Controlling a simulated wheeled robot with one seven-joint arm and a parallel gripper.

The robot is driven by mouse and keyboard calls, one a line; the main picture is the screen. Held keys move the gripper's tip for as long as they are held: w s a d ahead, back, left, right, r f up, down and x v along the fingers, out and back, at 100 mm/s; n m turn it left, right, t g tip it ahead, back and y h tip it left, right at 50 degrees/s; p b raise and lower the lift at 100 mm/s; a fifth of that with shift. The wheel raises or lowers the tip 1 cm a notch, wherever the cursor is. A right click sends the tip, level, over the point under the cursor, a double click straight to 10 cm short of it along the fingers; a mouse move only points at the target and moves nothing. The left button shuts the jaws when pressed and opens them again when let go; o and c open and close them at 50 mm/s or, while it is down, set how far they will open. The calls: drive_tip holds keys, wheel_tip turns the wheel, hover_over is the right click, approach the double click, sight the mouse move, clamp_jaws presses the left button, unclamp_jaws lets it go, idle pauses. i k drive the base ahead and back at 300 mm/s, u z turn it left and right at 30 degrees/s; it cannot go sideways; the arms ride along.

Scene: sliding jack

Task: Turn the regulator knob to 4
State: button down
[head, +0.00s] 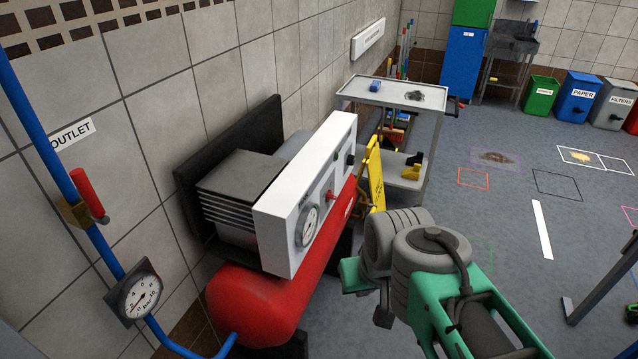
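The white control panel (290,235) sits on the red compressor tank (262,300) by the wall. Its slanted face carries a round gauge (307,225), a small red knob (330,197) and a black knob (350,159) farther up. I cannot tell which is the regulator knob; scale marks and numbers are too small to read. My green and grey arm reaches in from the lower right. The end of my gripper (362,284) shows right of the tank, apart from the panel. Its fingers are mostly hidden by my arm, so their opening is unclear.
A blue pipe with a red-handled valve (88,193) and bar gauge (139,293) stands at left. A yellow sign (375,172) and grey cart (408,97) are behind the compressor. Bins (577,97) line the back. The floor at right is mostly open, with taped outlines.

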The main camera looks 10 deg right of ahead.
sight(350, 161)
drive_tip(key=z, duration=1.55)
drive_tip(key=i, duration=2.7)
drive_tip(key=u, duration=4.05)
